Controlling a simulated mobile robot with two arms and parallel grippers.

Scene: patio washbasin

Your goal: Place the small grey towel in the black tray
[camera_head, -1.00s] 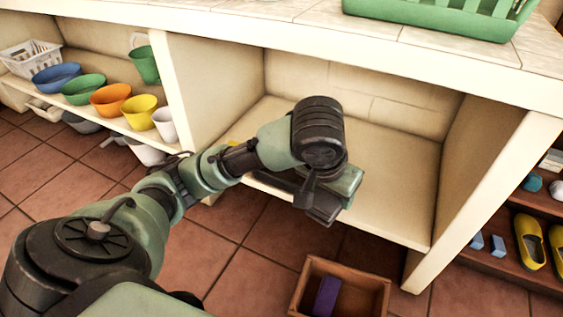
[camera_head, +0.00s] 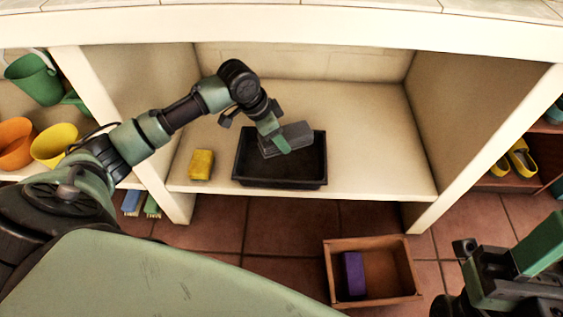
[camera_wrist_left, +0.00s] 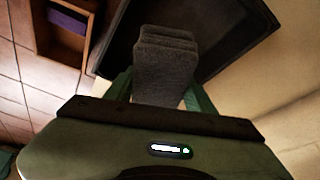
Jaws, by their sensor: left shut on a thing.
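The small grey towel (camera_head: 297,133) is a folded, dark grey pad. My left gripper (camera_head: 280,142) is shut on it and holds it over the black tray (camera_head: 279,183). The tray is rectangular and stands on the shelf of the open bay. In the left wrist view the towel (camera_wrist_left: 165,62) sticks out from between the green fingers (camera_wrist_left: 160,92), with the tray (camera_wrist_left: 245,35) beyond and below it. I cannot tell whether the towel touches the tray. My right gripper (camera_head: 505,268) is at the lower right, away from the shelf; its jaw opening is not clear.
A yellow sponge (camera_head: 201,164) lies on the shelf left of the tray. A wooden box (camera_head: 391,270) with a purple block (camera_head: 353,274) stands on the tiled floor in front. Side walls and the countertop (camera_head: 300,31) enclose the bay. The shelf right of the tray is clear.

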